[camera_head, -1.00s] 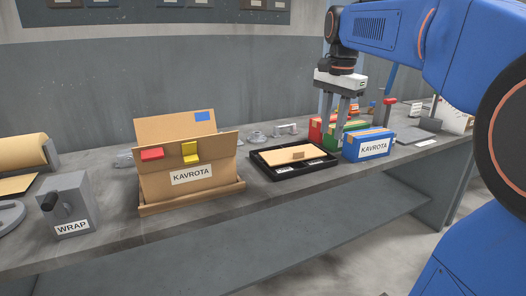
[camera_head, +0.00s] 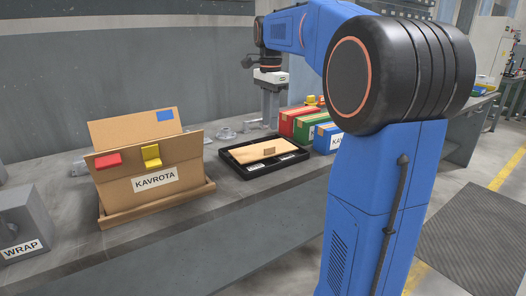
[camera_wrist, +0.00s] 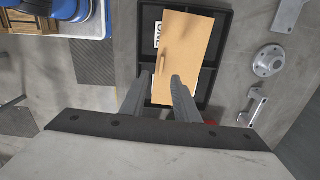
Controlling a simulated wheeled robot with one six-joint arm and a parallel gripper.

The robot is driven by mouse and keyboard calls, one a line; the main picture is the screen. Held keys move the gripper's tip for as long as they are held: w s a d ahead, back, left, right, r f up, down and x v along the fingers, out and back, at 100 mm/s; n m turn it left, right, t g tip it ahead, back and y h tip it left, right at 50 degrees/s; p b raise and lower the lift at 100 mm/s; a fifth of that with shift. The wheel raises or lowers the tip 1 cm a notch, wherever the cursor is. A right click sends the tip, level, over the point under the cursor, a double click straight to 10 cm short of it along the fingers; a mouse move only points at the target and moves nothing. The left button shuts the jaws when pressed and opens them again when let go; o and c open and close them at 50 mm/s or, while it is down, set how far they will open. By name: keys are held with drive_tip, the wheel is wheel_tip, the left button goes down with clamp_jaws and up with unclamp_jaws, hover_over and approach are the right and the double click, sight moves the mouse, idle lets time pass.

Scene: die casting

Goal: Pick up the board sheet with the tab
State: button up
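The board sheet (camera_head: 250,152) is a flat tan panel lying in a black tray (camera_head: 249,176), with a small brown upright tab (camera_head: 269,151) near its middle. In the wrist view the sheet (camera_wrist: 195,45) lies ahead of the fingers, and its tab (camera_wrist: 163,57) shows just beyond the fingertips. My gripper (camera_head: 270,118) points down at the far right side of the tray in the head view. In the wrist view my gripper (camera_wrist: 160,77) has its two fingers apart with nothing between them. The fingers appear above the sheet's near end, not touching the tab.
Red, green and blue boxes (camera_head: 300,124) stand right of the tray. A cardboard KAVROTA box (camera_head: 130,185) with red and yellow clips stands left. A grey WRAP device (camera_head: 22,225) is at far left. Metal fittings (camera_wrist: 268,60) lie beside the tray.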

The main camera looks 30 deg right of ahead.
hover_over(270, 148)
wheel_tip(270, 148, down, 4)
drive_tip(key=shift+f, duration=0.1)
drive_tip(key=shift+w+a+f, duration=0.1)
drive_tip(key=shift+w+f, duration=0.05)
drive_tip(key=shift+f, duration=1.2)
drive_tip(key=shift+w+a+f, duration=0.1)
drive_tip(key=shift+f, duration=1.25)
clamp_jaws()
